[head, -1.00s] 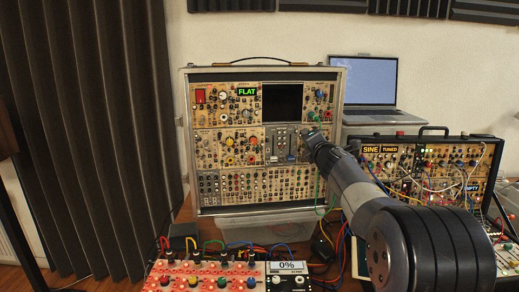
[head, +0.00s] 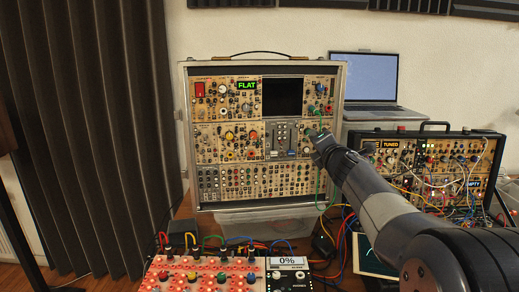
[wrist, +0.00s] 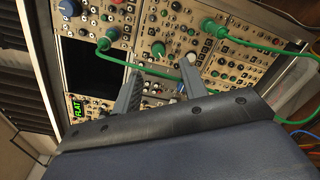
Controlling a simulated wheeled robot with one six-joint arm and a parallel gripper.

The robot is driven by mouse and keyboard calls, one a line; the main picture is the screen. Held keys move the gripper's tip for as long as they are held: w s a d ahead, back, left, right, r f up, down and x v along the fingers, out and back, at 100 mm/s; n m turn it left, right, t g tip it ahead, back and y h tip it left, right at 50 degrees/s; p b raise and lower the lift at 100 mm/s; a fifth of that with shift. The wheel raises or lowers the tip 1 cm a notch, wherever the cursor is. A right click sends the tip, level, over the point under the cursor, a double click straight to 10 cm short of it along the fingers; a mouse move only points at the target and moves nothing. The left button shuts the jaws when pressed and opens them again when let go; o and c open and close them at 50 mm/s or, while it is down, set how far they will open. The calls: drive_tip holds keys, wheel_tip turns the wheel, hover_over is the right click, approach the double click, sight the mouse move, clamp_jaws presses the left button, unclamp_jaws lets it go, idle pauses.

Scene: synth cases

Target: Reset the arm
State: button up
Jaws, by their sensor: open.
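My gripper (head: 317,137) is in front of the right part of the tall upright synth case (head: 188,150), at about its middle row. In the wrist view my gripper (wrist: 158,82) shows two grey fingers spread apart, with panel visible between them and nothing held. A green cable (wrist: 262,46) has green plugs on the panel just beyond the fingers. It hangs down the right side of the case in the head view (head: 318,190). Whether the fingertips touch the panel is unclear.
A lower case (head: 440,132) with many patch cables stands at the right, partly behind my arm, with a laptop (head: 363,78) behind it. A red-lit panel (head: 205,275) and a small 0% module (head: 287,275) are in front. Loose cables (head: 335,240) hang below my arm.

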drive_tip(key=w+m+p, duration=0.7)
drive_tip(key=m+p, duration=0.2)
drive_tip(key=m, duration=0.8)
drive_tip(key=shift+a+m+y+p, duration=0.3)
drive_tip(key=shift+a+m+p, duration=0.05)
drive_tip(key=shift+a+m, duration=0.05)
idle(0.3)
